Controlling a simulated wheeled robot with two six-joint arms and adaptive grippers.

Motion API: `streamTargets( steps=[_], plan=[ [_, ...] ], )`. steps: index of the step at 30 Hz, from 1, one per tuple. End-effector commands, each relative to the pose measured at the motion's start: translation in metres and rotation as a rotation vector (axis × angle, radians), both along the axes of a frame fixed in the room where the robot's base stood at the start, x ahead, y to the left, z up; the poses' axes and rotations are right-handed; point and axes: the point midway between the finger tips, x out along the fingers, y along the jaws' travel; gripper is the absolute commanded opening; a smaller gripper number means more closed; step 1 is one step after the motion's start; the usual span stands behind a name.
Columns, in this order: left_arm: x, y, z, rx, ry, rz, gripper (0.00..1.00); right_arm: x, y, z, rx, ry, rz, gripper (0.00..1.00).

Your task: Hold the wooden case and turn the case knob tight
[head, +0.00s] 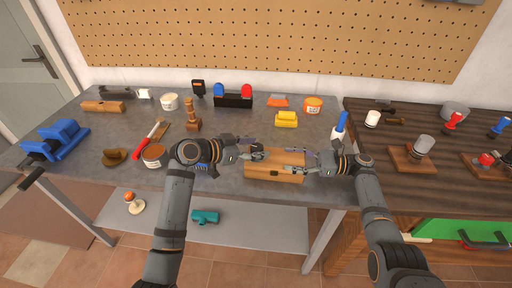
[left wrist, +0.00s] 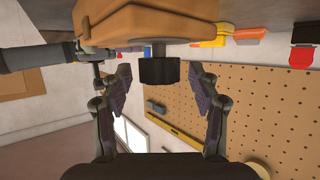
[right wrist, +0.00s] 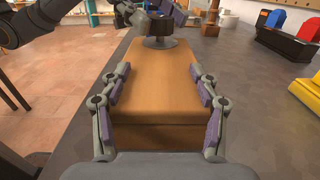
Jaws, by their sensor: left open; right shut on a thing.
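The wooden case (head: 275,172) lies at the front edge of the grey workbench, and its orange-brown body fills the middle of the right wrist view (right wrist: 158,85). The black case knob (left wrist: 159,71) sticks out from the case's left end on a short shaft; it also shows in the right wrist view (right wrist: 160,43). My left gripper (left wrist: 160,88) is open, its fingers on either side of the knob with gaps between. My right gripper (head: 305,160) is shut on the case's right end, its fingers along both sides (right wrist: 163,100).
A yellow block (head: 286,119) and orange tub (head: 313,105) stand behind the case. A blue-handled tool (head: 341,125) stands near my right gripper.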

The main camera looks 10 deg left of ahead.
Motion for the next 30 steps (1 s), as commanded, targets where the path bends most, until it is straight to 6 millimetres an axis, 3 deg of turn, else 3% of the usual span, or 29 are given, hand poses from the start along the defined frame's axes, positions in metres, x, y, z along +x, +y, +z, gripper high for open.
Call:
streamTargets(
  steps=[10, 22, 30],
  plan=[
    [0.0027, -0.0035, -0.0022, 0.001, 0.0, 0.0, 0.6, 0.0001, -0.0001, -0.0001, 0.0, 0.0, -0.001, 0.15],
    [0.0026, -0.0033, -0.0022, 0.002, 0.0, 0.001, 0.06, 0.0, -0.0001, -0.0001, 0.0, 0.0, 0.0, 0.15],
    [0.0031, -0.0036, -0.003, 0.003, 0.002, -0.033, 0.06, 0.0, -0.0001, -0.0001, 0.0, 0.0, 0.0, 0.15]
  ],
)
